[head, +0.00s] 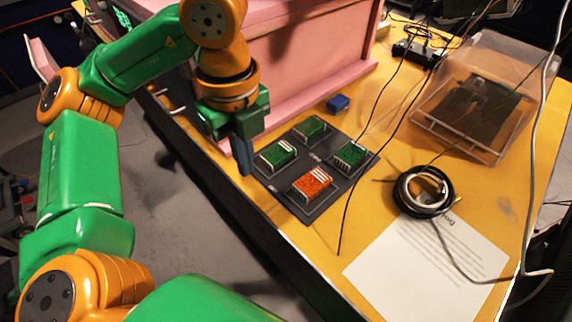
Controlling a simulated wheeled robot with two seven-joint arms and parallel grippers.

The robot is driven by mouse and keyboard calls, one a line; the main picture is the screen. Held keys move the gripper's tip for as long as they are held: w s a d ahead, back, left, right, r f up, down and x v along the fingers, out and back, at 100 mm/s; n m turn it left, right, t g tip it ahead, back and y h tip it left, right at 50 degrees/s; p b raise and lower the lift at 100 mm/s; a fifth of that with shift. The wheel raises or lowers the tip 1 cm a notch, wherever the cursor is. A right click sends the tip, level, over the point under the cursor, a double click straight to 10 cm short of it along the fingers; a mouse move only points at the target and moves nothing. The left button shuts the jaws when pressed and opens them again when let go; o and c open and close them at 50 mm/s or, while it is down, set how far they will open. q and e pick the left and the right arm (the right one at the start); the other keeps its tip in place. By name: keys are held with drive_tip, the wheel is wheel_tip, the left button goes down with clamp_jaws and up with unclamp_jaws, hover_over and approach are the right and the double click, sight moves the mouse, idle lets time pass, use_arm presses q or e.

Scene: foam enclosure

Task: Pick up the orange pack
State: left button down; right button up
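The orange pack (312,182) sits on a dark mat (318,206) near the table's front edge, in the mat's near corner. Three green packs share the mat: one at left (277,155), one at the back (310,127) and one at right (349,156). My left gripper (244,168) points down just left of the mat, beside the left green pack and apart from the orange pack. Its fingers overlap in this view, so its opening is hard to tell. My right gripper is not in view.
A pink foam enclosure (310,50) stands behind the mat. A small blue block (338,103) lies between them. A clear plastic box (480,95), a black cable coil (423,192) and a paper sheet (425,265) are at right. Thin cables hang across the table beside the mat.

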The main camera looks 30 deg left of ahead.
use_arm(q)
drive_tip(key=shift+s+a+r, duration=0.4)
drive_tip(key=shift+s+a, duration=0.1)
drive_tip(key=shift+s, duration=0.1)
drive_tip(key=c, duration=1.5)
unclamp_jaws()
drive_tip(key=shift+w, duration=0.15)
drive_tip(key=o, duration=1.2)
